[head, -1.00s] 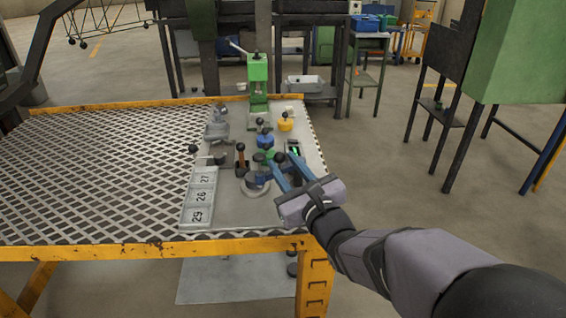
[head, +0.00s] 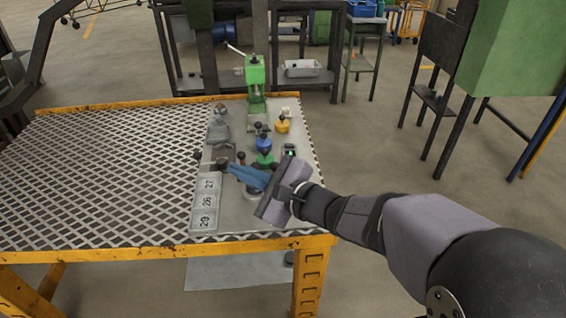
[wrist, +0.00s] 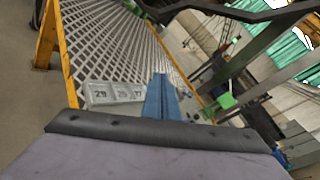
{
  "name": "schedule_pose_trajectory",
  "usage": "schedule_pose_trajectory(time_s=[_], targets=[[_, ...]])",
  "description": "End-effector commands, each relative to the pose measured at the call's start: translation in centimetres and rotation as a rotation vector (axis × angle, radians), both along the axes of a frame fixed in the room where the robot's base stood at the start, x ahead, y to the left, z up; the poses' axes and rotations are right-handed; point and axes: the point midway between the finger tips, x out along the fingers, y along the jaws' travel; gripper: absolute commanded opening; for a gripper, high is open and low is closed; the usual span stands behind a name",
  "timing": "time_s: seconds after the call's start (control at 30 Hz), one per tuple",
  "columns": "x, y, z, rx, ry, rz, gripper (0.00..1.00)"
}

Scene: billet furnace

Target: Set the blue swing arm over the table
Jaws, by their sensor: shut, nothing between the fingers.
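My gripper (head: 231,168) has blue fingers, which are together and empty over the near right part of the table (head: 95,180). In the wrist view the fingertips (wrist: 160,79) point away over the table, right of the number tiles. A blue piece (head: 263,145) with a dark knob stands beyond my fingers, between a yellow piece (head: 283,126) and a green piece (head: 265,160). I cannot tell whether this blue piece is the swing arm. A round grey base (head: 254,194) lies below my fingers, which partly hide it.
A green lever press (head: 256,75) stands at the back of the grey plate. Number tiles (head: 206,203) lie at the left, and a knobbed lever (head: 241,158) stands just beyond my fingers. The table's open mesh at the left is clear. A yellow rim (head: 150,250) edges the front.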

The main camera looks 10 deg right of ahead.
Motion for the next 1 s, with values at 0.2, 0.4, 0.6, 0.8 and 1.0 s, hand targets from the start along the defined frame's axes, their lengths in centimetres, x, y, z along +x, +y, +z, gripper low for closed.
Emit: schedule_pose_trajectory(time_s=[0.2,0.4,0.6,0.8,1.0], targets=[[-5.1,1.7,2.7,-0.279,0.004,0.25,0.0],[-9.8,1.1,3.4,-0.534,0.0,0.48,0.0],[-14.0,-1.7,4.8,-0.788,-0.018,0.708,0.0],[-17.3,-6.1,7.0,-1.039,-0.045,0.939,0.0],[-19.3,-11.2,9.9,-1.271,-0.083,1.158,0.0]])
